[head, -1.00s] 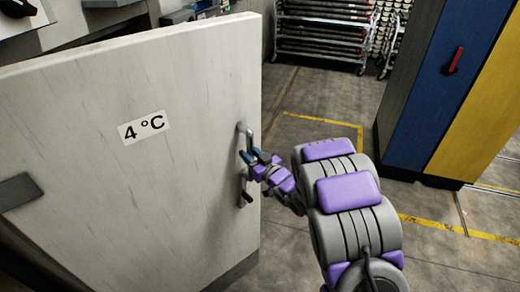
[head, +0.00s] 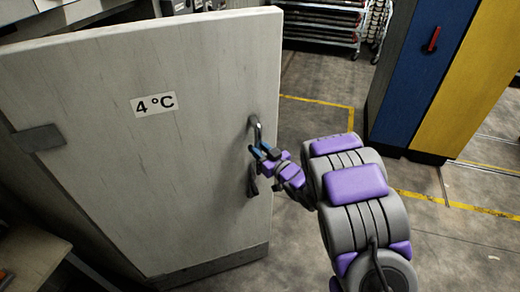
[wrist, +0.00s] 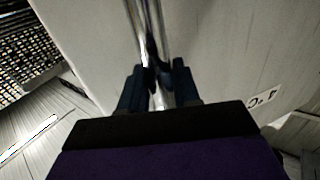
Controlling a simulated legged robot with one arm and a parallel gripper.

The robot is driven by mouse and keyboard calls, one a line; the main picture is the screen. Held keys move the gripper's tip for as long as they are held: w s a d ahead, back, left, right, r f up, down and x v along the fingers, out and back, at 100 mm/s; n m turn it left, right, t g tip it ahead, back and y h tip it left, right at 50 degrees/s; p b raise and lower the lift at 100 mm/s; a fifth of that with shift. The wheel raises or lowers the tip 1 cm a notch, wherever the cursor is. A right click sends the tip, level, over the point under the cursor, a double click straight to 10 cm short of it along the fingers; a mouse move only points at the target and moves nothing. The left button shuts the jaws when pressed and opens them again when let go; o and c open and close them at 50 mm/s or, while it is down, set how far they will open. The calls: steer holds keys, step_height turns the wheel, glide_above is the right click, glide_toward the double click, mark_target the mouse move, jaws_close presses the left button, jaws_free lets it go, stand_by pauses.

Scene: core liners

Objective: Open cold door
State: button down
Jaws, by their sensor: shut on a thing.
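The cold door (head: 150,180) is a thick pale panel with a "4 °C" label (head: 153,104). It stands swung out into the room on the left of the head view, and its face also fills much of the wrist view (wrist: 220,50). A metal bar handle (head: 255,128) runs upright near its right edge. My gripper (head: 262,152) is at the middle of this handle. In the wrist view its dark fingers (wrist: 158,85) are on both sides of the shiny handle (wrist: 143,18), shut on it. The fingers hide part of the bar.
A blue and yellow cabinet (head: 410,75) with a red handle stands at the right. A rack of long tubes (head: 325,20) is at the back. A table corner (head: 30,265) shows at lower left. Yellow-lined floor (head: 315,110) right of the door is clear.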

steer(key=c, duration=1)
jaws_free()
steer(key=shift+s+a+r, duration=0.1)
steer(key=shift+s, duration=0.1)
steer(key=shift+o, duration=0.3)
steer(key=shift+w, duration=0.1)
